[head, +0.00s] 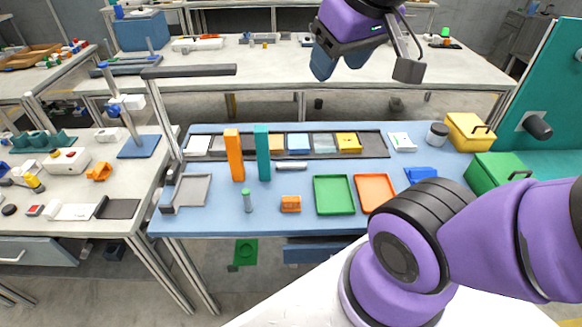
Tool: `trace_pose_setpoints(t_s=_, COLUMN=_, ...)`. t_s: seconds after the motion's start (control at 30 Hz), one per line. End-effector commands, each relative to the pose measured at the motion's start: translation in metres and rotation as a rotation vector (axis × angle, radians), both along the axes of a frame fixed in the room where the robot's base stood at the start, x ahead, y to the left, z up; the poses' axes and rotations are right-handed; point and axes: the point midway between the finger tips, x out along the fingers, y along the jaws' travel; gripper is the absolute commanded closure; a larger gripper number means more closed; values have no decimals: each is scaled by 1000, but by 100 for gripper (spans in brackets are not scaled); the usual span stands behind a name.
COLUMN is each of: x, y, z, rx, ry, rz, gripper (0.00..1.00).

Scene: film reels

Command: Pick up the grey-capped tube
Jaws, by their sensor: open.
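A small upright grey tube with a greenish top (248,201) stands at the front left of the blue table. A grey cylinder (291,166) lies on its side behind it, right of the teal block. It is too small to tell which of them has a grey cap. My gripper (339,66) is at the top of the head view, high above and apart from both.
Tall orange (234,155) and teal (262,153) blocks stand close to the tubes. A grey tray (187,191) is at left. A lamp-like bar (188,71) overhangs the left edge.

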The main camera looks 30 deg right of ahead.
Motion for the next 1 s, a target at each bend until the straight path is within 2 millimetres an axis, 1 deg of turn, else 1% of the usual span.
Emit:
trace_pose_setpoints(t_s=0.27, x=62, y=-18, z=-18, rx=-168, ry=116, rz=79, gripper=45)
trace_pose_setpoints(t_s=0.47, x=110, y=-33, z=-41, rx=-266, ry=207, rz=170, gripper=45)
trace_pose_setpoints(t_s=0.6, x=142, y=-45, z=-63, rx=-315, ry=267, rz=243, gripper=45)
trace_pose_setpoints(t_s=0.77, x=176, y=-59, z=-95, rx=-352, ry=332, rz=339, gripper=45)
trace_pose_setpoints(t_s=0.97, x=215, y=-76, z=-141, rx=-370, ry=401, rz=467, gripper=45)
trace_pose_setpoints(t_s=1.0, x=222, y=-79, z=-152, rx=-369, ry=411, rz=493, gripper=45)
